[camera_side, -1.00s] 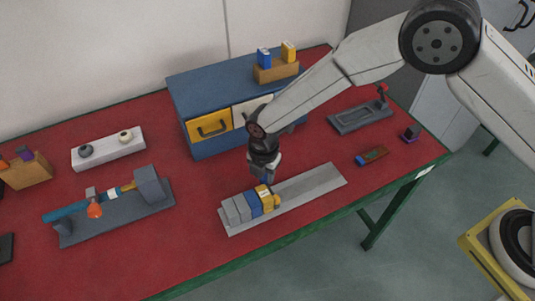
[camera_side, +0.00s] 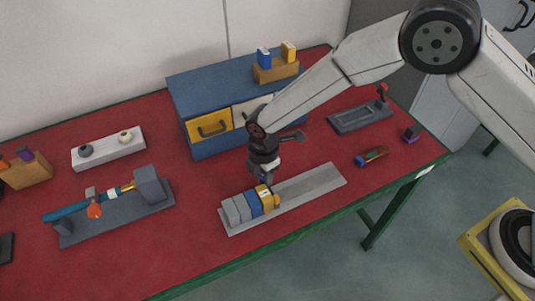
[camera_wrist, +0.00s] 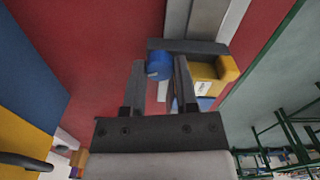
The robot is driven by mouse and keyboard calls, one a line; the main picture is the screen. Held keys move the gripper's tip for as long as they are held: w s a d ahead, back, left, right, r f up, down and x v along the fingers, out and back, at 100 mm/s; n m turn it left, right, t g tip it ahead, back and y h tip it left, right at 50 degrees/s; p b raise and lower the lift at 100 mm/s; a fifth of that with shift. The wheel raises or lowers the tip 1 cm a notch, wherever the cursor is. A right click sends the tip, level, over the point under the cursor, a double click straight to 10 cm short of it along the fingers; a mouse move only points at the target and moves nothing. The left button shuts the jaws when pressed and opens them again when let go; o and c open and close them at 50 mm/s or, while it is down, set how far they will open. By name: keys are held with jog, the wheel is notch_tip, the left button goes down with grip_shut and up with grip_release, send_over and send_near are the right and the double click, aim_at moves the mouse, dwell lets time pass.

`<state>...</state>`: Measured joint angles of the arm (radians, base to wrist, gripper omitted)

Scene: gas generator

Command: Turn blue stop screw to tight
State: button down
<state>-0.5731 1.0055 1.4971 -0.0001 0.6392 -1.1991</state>
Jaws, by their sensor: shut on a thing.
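The blue stop screw (camera_wrist: 158,67) shows as a round blue knob in the wrist view. It sits between the two fingertips of my gripper (camera_wrist: 159,73), which is shut on it. In the side view my gripper (camera_side: 268,178) points down just above the yellow block (camera_side: 265,197) at the right end of a row of blocks. The screw is mostly hidden there by the fingers. The row also holds a blue block (camera_side: 253,203) and grey blocks (camera_side: 237,210), all on a long grey rail (camera_side: 310,187).
A blue cabinet (camera_side: 215,88) with a yellow drawer (camera_side: 210,127) stands behind my gripper. A grey fixture (camera_side: 120,212) with an orange part is at left. A small orange-and-blue item (camera_side: 371,156) lies at right. The rail's right half is bare.

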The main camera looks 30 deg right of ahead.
jog(key=shift+c, duration=1.8)
grip_release()
jog(key=shift+r, duration=0.1)
jog(key=shift+r, duration=3.85)
